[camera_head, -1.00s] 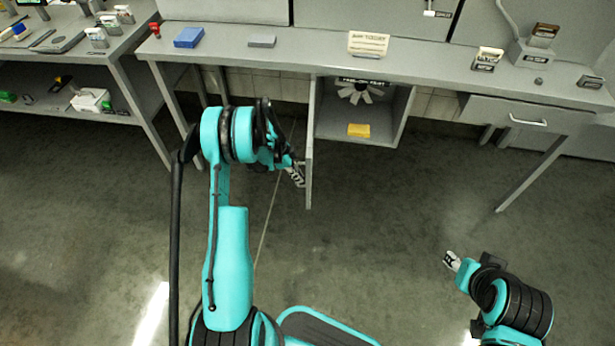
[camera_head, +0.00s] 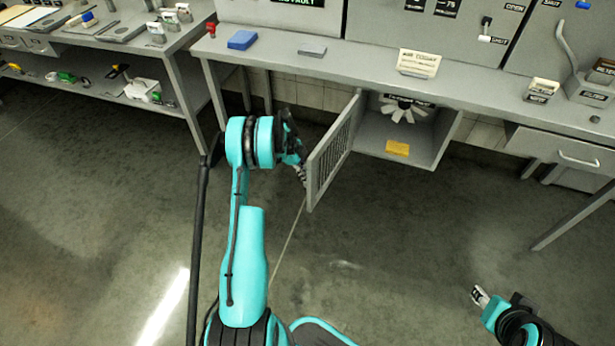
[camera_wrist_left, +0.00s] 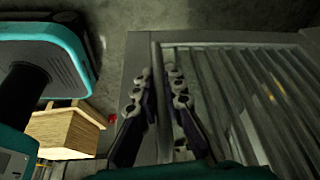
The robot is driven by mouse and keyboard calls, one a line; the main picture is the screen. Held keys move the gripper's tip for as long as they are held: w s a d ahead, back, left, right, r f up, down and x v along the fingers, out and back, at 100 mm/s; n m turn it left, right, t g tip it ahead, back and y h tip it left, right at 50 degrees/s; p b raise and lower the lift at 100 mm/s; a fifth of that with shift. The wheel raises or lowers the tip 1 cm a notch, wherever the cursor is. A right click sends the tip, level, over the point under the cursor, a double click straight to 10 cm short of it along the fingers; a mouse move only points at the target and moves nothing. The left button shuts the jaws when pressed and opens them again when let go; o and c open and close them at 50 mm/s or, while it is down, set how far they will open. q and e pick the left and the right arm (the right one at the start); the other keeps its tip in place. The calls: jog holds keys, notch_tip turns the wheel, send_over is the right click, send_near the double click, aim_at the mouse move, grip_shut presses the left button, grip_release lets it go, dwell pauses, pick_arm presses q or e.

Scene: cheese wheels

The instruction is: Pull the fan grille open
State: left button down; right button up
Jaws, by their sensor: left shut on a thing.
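The fan grille (camera_head: 332,152) is a grey slatted door hinged at the left side of a small open compartment under the bench. It stands wide open, swung out to the left. A white fan (camera_head: 403,108) shows inside the compartment. My left gripper (camera_head: 301,173) is at the free edge of the grille.
A yellow block (camera_head: 397,148) lies on the compartment floor. The bench (camera_head: 370,66) above carries a blue block (camera_head: 242,40), a sign (camera_head: 419,63) and small items. A drawer (camera_head: 565,152) is at the right. The floor in front is clear.

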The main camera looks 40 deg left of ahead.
pick_arm(q)
jog(key=shift+s, duration=0.15)
jog(key=c, duration=1.9)
grip_release()
jog(key=v, duration=1.2)
